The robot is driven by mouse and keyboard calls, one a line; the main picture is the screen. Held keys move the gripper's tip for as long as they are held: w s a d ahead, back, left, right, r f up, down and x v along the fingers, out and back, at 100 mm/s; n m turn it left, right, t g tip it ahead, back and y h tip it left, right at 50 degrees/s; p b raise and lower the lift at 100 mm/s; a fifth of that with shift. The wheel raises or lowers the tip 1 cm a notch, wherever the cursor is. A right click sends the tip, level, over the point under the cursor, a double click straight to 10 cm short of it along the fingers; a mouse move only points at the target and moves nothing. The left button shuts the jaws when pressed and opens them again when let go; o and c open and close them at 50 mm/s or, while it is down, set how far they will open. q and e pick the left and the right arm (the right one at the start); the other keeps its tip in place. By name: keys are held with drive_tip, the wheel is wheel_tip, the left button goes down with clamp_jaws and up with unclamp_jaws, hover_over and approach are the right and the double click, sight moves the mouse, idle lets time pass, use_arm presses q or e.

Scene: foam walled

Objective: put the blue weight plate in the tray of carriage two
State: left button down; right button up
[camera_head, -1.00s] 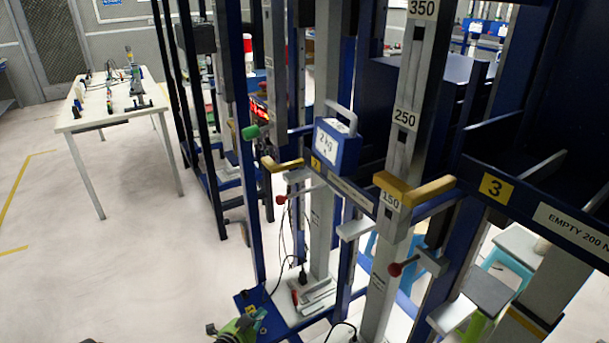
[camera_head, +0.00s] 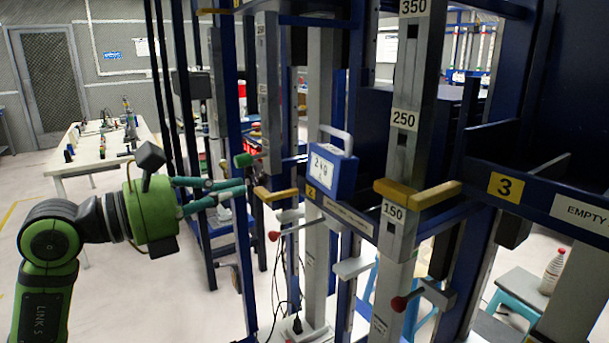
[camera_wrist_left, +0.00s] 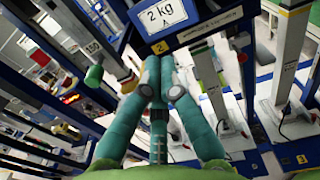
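The blue weight plate (camera_head: 341,177) has a white "2 kg" label and a grey handle on top. It stands upright at the carriage marked 2 (camera_head: 340,212), right behind its front rail. The tray floor is hidden, so I cannot tell what the plate rests on. The plate also shows at the top of the left wrist view (camera_wrist_left: 166,14). My left gripper (camera_head: 243,186) points right, left of the plate and apart from it. Its teal fingers (camera_wrist_left: 159,75) converge with their tips together and nothing visible between them. My right gripper is not in view.
Blue and grey uprights, yellow stops (camera_head: 276,195), a green knob (camera_head: 243,160) and a red knob (camera_head: 273,236) stand close around the left fingers. Carriage 3 (camera_head: 506,187) is at right. A white table (camera_head: 70,162) stands far left, with open floor before it.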

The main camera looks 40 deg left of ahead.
sight(320, 169)
use_arm(q)
drive_tip(key=p+x, duration=0.6)
drive_tip(key=x, duration=0.7)
drive_tip(key=shift+r, duration=0.1)
drive_tip(key=shift+w+d, duration=0.1)
